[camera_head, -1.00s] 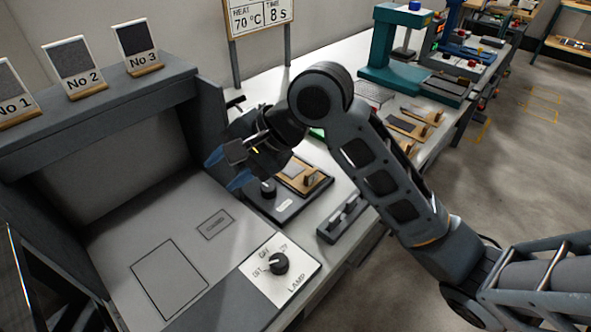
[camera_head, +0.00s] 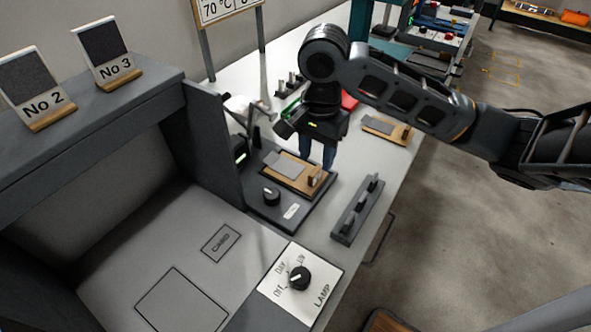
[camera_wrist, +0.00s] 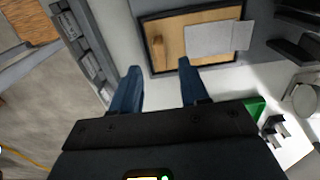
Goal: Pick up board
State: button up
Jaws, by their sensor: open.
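A wooden board (camera_head: 290,183) with a grey sheet and an upright wooden peg handle lies in a dark tray on a black device with a knob. It also shows at the top of the wrist view (camera_wrist: 172,52), its handle just beyond the fingertips. My gripper (camera_head: 317,160) points down near the board's right back side; its blue fingers (camera_wrist: 158,66) are apart with nothing between them. A second board (camera_head: 377,121) with a grey piece and a handle lies further right on the bench. The task does not say which board.
A dark rack (camera_head: 357,208) with several knobs stands right of the device near the bench edge. A lamp control panel (camera_head: 312,262) is in front. A grey booth wall (camera_head: 207,150) rises left of the device, with small upright pegs (camera_head: 289,83) behind.

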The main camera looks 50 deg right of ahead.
aim_at(315, 171)
jog(key=shift+f, duration=2.7)
grip_shut()
